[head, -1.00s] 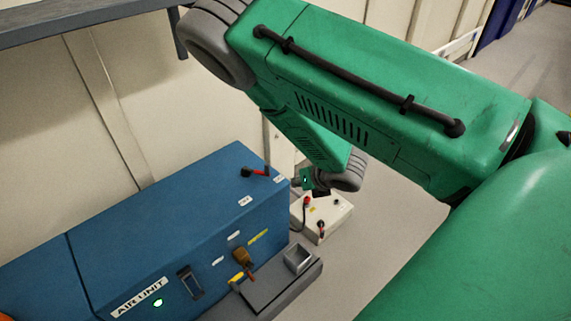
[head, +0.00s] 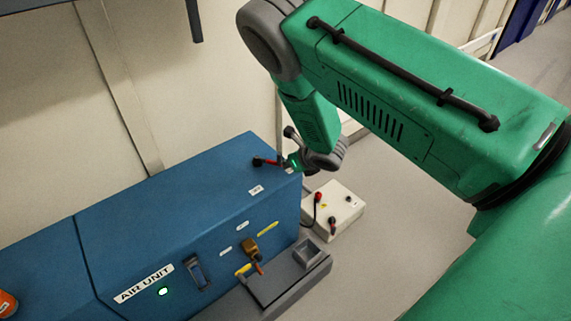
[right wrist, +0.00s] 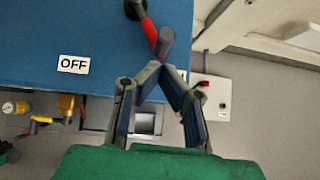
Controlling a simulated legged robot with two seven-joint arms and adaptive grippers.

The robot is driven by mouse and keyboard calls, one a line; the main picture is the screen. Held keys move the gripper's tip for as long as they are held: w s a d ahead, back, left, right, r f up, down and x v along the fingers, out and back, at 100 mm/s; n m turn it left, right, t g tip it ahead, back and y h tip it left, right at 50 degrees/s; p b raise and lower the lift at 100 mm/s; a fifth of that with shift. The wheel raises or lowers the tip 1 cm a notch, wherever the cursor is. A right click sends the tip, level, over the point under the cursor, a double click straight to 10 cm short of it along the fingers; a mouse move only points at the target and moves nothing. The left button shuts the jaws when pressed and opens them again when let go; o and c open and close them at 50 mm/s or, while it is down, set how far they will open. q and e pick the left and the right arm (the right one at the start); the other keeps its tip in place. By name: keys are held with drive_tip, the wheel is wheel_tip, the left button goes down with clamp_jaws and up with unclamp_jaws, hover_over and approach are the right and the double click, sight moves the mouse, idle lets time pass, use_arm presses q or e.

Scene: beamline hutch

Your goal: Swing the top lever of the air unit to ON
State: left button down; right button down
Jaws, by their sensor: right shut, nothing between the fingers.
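The blue air unit (head: 185,215) stands at the lower left of the head view. Its top lever (head: 265,161) has a black hub and a red handle pointing right; in the right wrist view the red handle (right wrist: 150,32) slants down-right to a dark tip. An OFF label (right wrist: 74,64) lies left of the handle in the wrist view. No ON label is readable. My right gripper (right wrist: 160,68) is shut and empty, its fingertips just below the lever tip in that view; contact is unclear. In the head view it (head: 287,162) is at the handle's end. My left gripper is out of view.
A white control box (head: 335,207) with red and black knobs stands right of the unit. A brass valve (head: 250,247) and a grey ledge with a square cup (head: 309,255) are on the unit's front. A grey bar (head: 194,20) hangs at the top. The floor at right is clear.

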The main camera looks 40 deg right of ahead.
drive_tip(key=shift+w+a, duration=0.1)
drive_tip(key=shift+w, duration=0.65)
drive_tip(key=shift+w+d+n+y, duration=0.25)
drive_tip(key=shift+d+n+y, duration=0.15)
drive_tip(key=shift+d+n, duration=0.2)
drive_tip(key=shift+w+d+n+y+p, duration=0.5)
drive_tip(key=shift+d+n+y, duration=0.2)
drive_tip(key=shift+n+y, duration=0.3)
drive_tip(key=shift+a, duration=0.15)
